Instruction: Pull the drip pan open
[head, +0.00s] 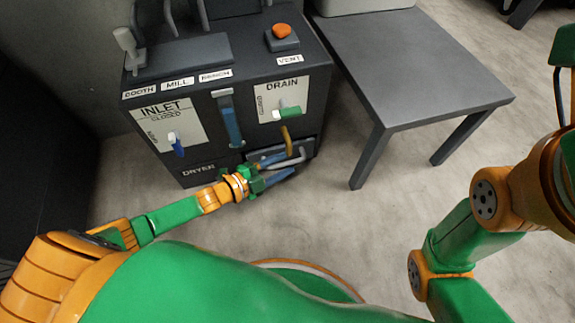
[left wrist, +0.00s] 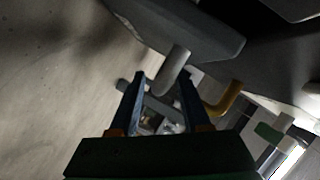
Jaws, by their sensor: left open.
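The drip pan (head: 259,156) sits low in the dark dryer cabinet, under the drain panel, with a grey bar handle (head: 300,155) at its front. My left gripper (head: 283,165) is at the handle, its two blue fingers apart. In the left wrist view the open fingers (left wrist: 160,80) point at the grey handle (left wrist: 174,72), part of which shows between or just past the fingertips. I cannot tell whether they touch it. The fingers hide part of the pan front in the head view. My right gripper is out of view.
A yellow-brown drain spout (head: 287,141) hangs just above the pan; it also shows in the left wrist view (left wrist: 229,100). The drain valve with a green handle (head: 287,113) is above it. A grey table (head: 420,65) stands to the right. The floor before the cabinet is clear.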

